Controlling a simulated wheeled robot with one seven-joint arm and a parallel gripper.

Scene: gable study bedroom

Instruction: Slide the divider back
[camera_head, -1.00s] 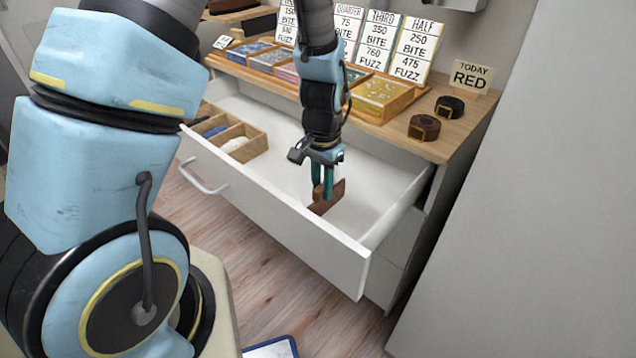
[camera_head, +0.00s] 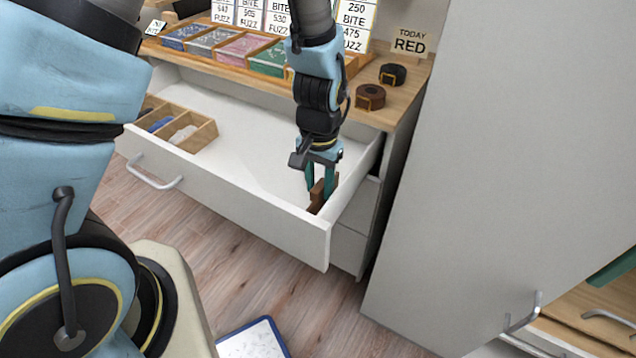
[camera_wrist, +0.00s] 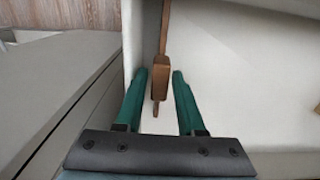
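The brown wooden divider (camera_head: 317,196) stands inside the open white drawer (camera_head: 245,205), close to its right front corner. In the wrist view the divider (camera_wrist: 160,78) is a narrow strip with a thicker block at its near end, close beside a white drawer wall. My gripper (camera_head: 319,186) is down in the drawer at the divider. In the wrist view its green fingers (camera_wrist: 159,75) are apart, one on each side of the block, with visible gaps. In the head view the fingers partly hide the divider.
A small wooden tray (camera_head: 203,136) with compartments sits at the drawer's left end; the drawer floor between is clear. On the counter above are colored card stacks, price signs, two dark rolls (camera_head: 370,96) and a "TODAY RED" sign (camera_head: 410,42). A tall grey panel (camera_head: 480,160) stands right.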

